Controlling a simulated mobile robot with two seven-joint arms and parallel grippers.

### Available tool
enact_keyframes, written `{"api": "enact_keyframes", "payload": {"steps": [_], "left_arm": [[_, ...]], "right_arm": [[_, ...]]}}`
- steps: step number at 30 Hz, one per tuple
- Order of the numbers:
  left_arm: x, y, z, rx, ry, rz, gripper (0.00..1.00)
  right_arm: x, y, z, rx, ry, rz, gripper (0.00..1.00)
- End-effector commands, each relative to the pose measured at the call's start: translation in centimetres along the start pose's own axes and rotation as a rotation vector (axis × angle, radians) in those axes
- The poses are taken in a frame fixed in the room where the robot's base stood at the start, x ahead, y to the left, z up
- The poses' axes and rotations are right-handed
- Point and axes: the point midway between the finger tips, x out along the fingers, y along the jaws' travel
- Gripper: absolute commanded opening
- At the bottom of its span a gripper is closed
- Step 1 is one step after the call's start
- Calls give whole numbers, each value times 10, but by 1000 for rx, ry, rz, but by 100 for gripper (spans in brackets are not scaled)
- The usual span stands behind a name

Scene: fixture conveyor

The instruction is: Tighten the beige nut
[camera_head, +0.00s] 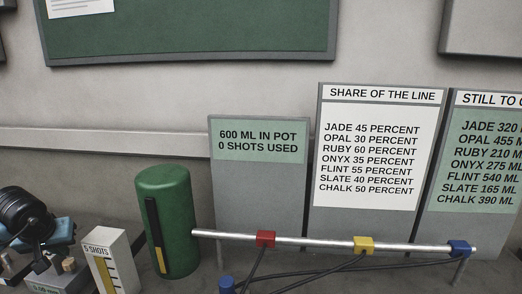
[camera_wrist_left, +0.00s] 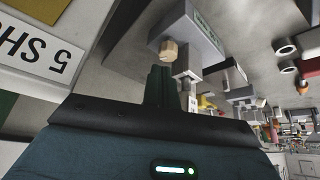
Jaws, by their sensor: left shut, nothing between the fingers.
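The beige nut (camera_wrist_left: 169,50) is a small faceted piece at the end of a grey block (camera_wrist_left: 190,28) in the left wrist view. It also shows small at the lower left of the head view (camera_head: 69,264), on a grey fixture. My left gripper (camera_wrist_left: 162,72) is shut and empty, its dark fingertips just short of the nut in the picture; I cannot tell whether they touch it. In the head view my left wrist, dark and blue, is at the left edge above the nut, and its fingertips are not clear. My right gripper is not in view.
A white box marked 5 SHOTS (camera_head: 110,262) stands close right of the fixture. A green cylinder (camera_head: 174,215) stands behind it. A silver rail (camera_head: 320,242) with red, yellow and blue clamps runs right. Signboards (camera_head: 379,200) stand at the back.

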Motion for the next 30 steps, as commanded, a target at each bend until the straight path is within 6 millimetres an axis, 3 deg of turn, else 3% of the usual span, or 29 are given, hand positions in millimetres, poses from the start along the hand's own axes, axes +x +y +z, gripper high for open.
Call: {"api": "enact_keyframes", "payload": {"steps": [6,12,30], "left_arm": [[28,-1,16,1,-7,-4,0],[44,-1,25,1,-4,-3,0],[49,0,26,-1,0,0,0]], "right_arm": [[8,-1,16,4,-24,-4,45],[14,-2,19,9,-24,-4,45],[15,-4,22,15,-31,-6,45]]}}
